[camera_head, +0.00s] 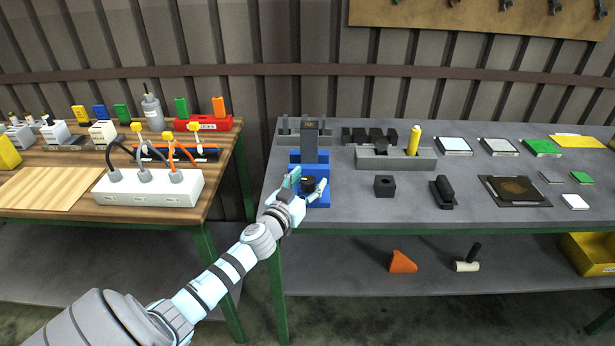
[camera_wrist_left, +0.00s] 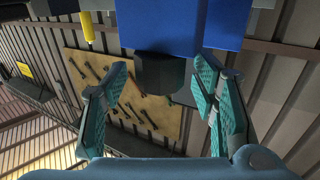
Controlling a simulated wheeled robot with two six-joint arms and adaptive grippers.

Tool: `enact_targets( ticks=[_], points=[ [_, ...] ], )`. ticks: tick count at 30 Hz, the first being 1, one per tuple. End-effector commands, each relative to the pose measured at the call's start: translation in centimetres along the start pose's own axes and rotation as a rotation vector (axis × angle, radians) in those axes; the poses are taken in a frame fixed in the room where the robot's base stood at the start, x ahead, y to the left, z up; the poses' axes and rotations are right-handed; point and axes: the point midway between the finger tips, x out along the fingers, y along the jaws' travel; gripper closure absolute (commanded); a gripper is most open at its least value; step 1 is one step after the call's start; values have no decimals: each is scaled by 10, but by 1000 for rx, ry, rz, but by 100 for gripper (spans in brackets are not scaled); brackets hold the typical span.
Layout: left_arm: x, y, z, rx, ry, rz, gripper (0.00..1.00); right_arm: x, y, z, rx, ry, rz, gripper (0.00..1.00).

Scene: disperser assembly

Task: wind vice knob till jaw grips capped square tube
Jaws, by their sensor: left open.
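The blue vice (camera_head: 322,172) stands near the front left edge of the grey workbench. A dark grey square tube (camera_head: 310,145) stands upright at it, with a darker cap (camera_head: 310,123) on top. The vice's black knob (camera_head: 308,184) faces the front. My left gripper (camera_head: 310,178) is open, with one finger on each side of the knob. In the left wrist view the knob (camera_wrist_left: 165,76) sits between the spread teal finger pads, with gaps on both sides, below the blue vice body (camera_wrist_left: 180,28). Whether the jaw touches the tube cannot be told. My right gripper is not in view.
Behind the vice is a grey rack (camera_head: 290,137). To its right are a grey block holder (camera_head: 370,160) with a yellow bottle (camera_head: 414,140), a black cube (camera_head: 384,186) and a black part (camera_head: 443,192). A wooden table (camera_head: 50,190) stands left, across a gap.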

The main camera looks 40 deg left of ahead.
Motion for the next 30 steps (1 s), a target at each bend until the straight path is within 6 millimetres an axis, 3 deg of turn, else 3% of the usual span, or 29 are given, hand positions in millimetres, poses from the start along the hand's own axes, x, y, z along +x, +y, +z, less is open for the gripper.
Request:
enact_targets(
  ticks=[10, 19, 30],
  points=[
    [5, 0, 1, -1, -1, 1, 48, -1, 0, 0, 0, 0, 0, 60],
    [5, 0, 1, -1, -1, 1, 96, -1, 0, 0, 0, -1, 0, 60],
    [5, 0, 1, 0, 0, 84, 96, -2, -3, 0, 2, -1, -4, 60]
  ],
)
